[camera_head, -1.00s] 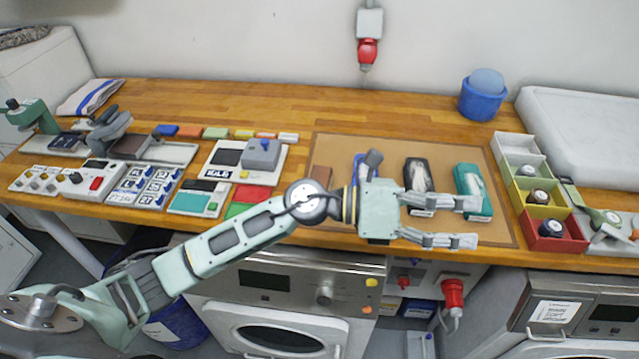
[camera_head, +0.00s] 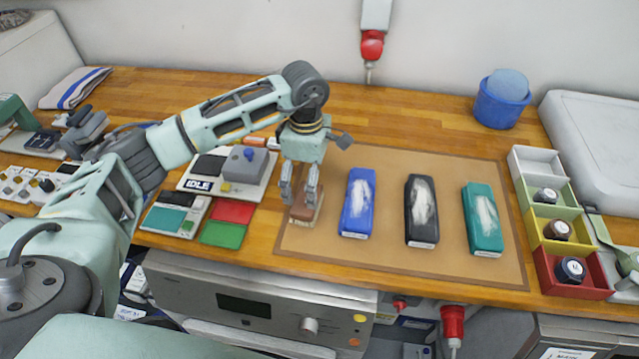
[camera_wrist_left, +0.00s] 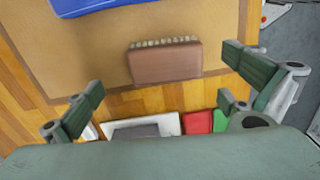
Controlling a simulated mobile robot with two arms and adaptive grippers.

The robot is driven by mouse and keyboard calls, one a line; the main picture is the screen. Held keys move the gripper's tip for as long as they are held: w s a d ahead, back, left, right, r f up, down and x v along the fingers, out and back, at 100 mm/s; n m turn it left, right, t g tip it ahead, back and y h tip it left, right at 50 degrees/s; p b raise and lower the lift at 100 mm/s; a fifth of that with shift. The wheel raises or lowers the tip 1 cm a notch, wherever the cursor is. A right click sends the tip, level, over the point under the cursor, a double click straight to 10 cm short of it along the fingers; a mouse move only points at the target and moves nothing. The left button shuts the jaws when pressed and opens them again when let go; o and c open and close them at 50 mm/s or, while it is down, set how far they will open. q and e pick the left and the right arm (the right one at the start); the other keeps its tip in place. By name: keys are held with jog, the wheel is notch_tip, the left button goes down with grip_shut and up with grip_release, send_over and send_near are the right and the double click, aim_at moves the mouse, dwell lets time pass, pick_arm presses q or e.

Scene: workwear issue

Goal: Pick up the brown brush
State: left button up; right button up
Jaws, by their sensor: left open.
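The brown brush (camera_head: 304,207) lies on the left part of the tan mat (camera_head: 390,262), its upper part partly hidden by my gripper in the head view. In the left wrist view the brush (camera_wrist_left: 165,61) shows a brown block with a row of pale bristles along one long side. My left gripper (camera_head: 299,199) points down over the brush. Its fingers are open and spread to either side of the brush in the left wrist view, with nothing between them touching it that I can see. My right gripper is not in view.
Left are red (camera_head: 233,211) and green (camera_head: 222,233) pads and a device marked IDLE (camera_head: 228,172). Coloured bins (camera_head: 575,285) stand at right.

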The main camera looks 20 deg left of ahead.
aim_at(306, 199)
pick_arm(q)
jog(key=shift+w+a, duration=0.2)
jog(key=shift+w, duration=0.05)
jog(key=shift+s+f+p, duration=0.1)
jog(key=shift+f+p, duration=0.15)
jog(key=shift+p, duration=0.05)
jog(key=shift+s+f+p, duration=0.8)
jog(key=shift+f+p, duration=0.1)
jog(key=shift+f, duration=0.15)
jog(key=shift+f+p, duration=0.55)
jog(key=shift+f, duration=0.1)
notch_tip(306, 199, down, 2)
jog(key=shift+w+f+p, duration=0.15)
jog(key=shift+f+p, duration=0.1)
jog(key=shift+p, duration=0.1)
jog(key=shift+f, duration=0.35)
jog(key=c, duration=1)
jog(key=shift+c, duration=0.4)
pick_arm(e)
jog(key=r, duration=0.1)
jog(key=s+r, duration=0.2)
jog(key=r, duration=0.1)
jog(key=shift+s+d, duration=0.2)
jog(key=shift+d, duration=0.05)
